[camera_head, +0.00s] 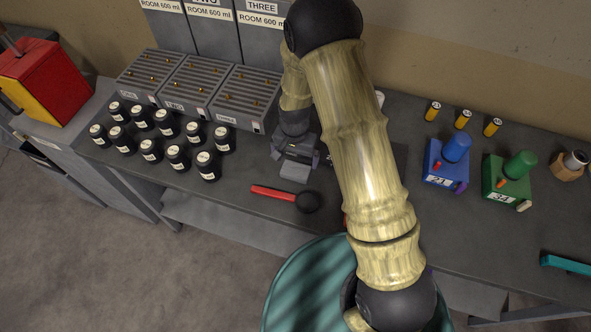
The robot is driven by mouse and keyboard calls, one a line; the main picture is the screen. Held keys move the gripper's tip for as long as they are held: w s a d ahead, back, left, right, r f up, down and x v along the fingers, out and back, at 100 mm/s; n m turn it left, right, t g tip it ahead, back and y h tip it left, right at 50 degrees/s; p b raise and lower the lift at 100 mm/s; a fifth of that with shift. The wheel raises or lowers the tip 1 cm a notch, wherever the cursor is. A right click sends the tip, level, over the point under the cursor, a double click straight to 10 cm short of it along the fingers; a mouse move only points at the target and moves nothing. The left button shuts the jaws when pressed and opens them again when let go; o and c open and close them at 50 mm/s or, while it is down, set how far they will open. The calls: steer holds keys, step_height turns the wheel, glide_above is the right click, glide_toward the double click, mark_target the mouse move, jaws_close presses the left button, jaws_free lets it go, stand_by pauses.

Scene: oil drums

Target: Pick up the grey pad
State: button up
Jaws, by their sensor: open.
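Several black jars (150,150) stand left, before slatted grey boxes (190,85). A red-handled tool with a black round head (305,201) lies near the front edge. Blue (445,165) and green (510,180) blocks stand right. My arm covers the bench's middle.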

mark_target(296, 168)
steer(key=shift+d+f+p, duration=0.15)
steer(key=shift+f+p, duration=0.35)
steer(key=shift+p, duration=0.05)
steer(key=shift+f+p, duration=0.9)
steer(key=shift+f, duration=1.15)
steer(key=c, duration=1)
steer(key=shift+o, duration=0.2)
step_height(296, 168, up, 10)
steer(key=b, duration=0.3)
